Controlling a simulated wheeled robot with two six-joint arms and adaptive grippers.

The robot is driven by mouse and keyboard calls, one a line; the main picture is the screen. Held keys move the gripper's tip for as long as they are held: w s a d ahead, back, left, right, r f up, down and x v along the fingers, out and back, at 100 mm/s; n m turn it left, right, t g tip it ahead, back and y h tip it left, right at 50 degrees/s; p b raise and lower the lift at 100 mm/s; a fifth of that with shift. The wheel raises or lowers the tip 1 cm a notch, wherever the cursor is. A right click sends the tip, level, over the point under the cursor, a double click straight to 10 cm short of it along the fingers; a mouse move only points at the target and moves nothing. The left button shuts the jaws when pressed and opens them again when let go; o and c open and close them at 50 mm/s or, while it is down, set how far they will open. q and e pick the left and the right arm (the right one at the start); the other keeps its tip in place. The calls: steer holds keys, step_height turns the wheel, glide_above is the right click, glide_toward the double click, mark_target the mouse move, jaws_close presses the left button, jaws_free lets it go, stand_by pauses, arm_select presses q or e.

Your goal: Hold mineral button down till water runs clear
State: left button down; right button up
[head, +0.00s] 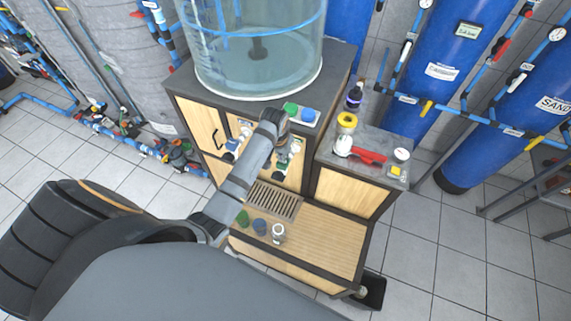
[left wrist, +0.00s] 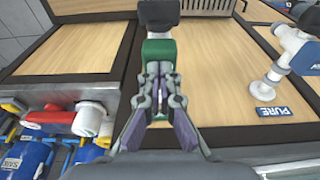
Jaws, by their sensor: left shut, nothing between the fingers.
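My left gripper (head: 281,138) is at the front of the wooden dispenser cabinet (head: 214,140), just below the clear water tank. Its fingers are partly hidden by my arm in the head view. In the left wrist view my left gripper (left wrist: 159,82) is shut and empty. Its fingertips are right at a green part with a black top (left wrist: 158,48). I cannot tell whether they touch or press it. A white tap (left wrist: 290,62) stands to the right, by a blue "PURE" label (left wrist: 273,111). Running water cannot be made out. My right gripper is not in view.
The clear tank (head: 255,60) stands on the cabinet top. A drip grate (head: 273,200) lies below the taps, with small cups (head: 260,226) on the wooden ledge. The side counter (head: 375,142) holds a red-handled item (head: 368,156) and bottles.

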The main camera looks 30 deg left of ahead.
arm_select(q)
steer(key=shift+f, duration=0.5)
stand_by(1.2)
stand_by(0.6)
stand_by(1.5)
steer(key=shift+r, duration=0.1)
stand_by(1.9)
steer(key=shift+r+p, duration=0.55)
steer(key=shift+r, duration=0.3)
step_height(320, 180, up, 4)
steer(key=shift+r, duration=0.15)
